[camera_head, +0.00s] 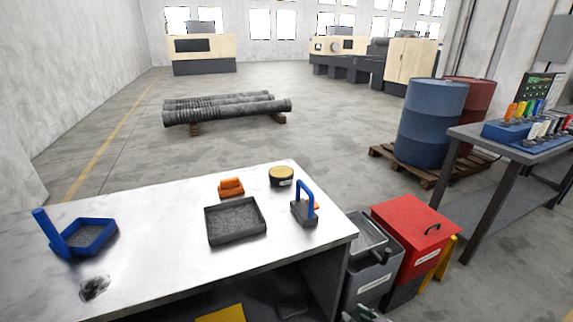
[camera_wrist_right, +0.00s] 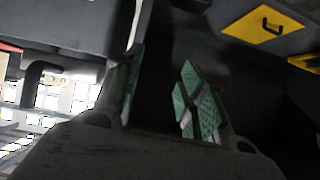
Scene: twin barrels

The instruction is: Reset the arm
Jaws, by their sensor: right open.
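My right gripper (camera_wrist_right: 158,95) shows in the right wrist view with its two green-padded fingers spread apart and nothing between them. In the head view, a small dark and greenish part at the bottom edge, below the grey bin, looks like the tip of my right gripper (camera_head: 366,314); most of that arm is out of frame. My left gripper is in neither view.
The workbench (camera_head: 160,200) holds a blue-handled dustpan (camera_head: 85,237), a dark tray (camera_head: 235,222), an orange item (camera_head: 231,187), a yellow-topped tin (camera_head: 281,176) and a blue-handled tool (camera_head: 305,207). A grey bin (camera_head: 372,260) and red bin (camera_head: 413,235) stand right. Barrels (camera_head: 432,120) stand behind.

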